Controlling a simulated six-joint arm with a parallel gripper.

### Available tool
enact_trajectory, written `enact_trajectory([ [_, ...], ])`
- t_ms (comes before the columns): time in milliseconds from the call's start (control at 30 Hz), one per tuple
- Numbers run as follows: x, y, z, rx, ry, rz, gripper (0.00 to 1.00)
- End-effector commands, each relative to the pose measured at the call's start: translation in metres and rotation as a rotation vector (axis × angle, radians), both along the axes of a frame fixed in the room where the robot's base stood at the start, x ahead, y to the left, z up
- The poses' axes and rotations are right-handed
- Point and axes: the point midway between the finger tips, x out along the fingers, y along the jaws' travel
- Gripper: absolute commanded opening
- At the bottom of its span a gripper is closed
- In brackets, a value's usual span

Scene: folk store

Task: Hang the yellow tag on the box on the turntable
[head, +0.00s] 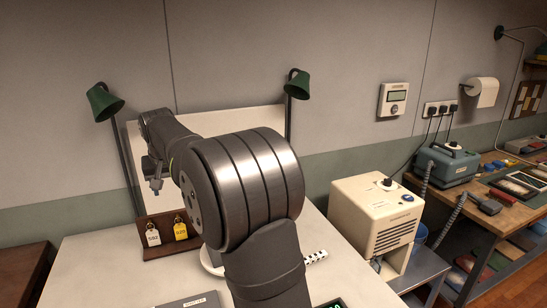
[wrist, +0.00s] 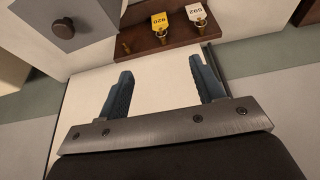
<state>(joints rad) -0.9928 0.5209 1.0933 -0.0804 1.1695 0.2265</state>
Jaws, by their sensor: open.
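The yellow tag (head: 180,229) hangs on a dark brown rack (head: 160,245) at the back left of the table, beside a white tag (head: 152,235). In the wrist view the yellow tag (wrist: 160,22) hangs from a brass peg at the top, left of the white tag (wrist: 196,14). My gripper (wrist: 160,76) is open and empty, its dark fingers apart, short of the rack. In the head view my gripper (head: 155,180) is above the rack. My arm hides the box and most of the turntable; a pale curved edge (head: 208,262) shows beside it.
Two green lamps (head: 104,101) flank a pale backboard. A cream machine (head: 378,220) stands right of the table. The front left tabletop is mostly clear.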

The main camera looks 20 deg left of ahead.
Motion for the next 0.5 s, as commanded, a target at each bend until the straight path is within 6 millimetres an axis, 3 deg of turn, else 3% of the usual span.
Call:
enact_trajectory([
  [200,0.023,0.023,-0.033,-0.054,0.053,0.000,0.62],
  [500,0.032,0.030,-0.058,-0.070,0.070,0.000,0.62],
])
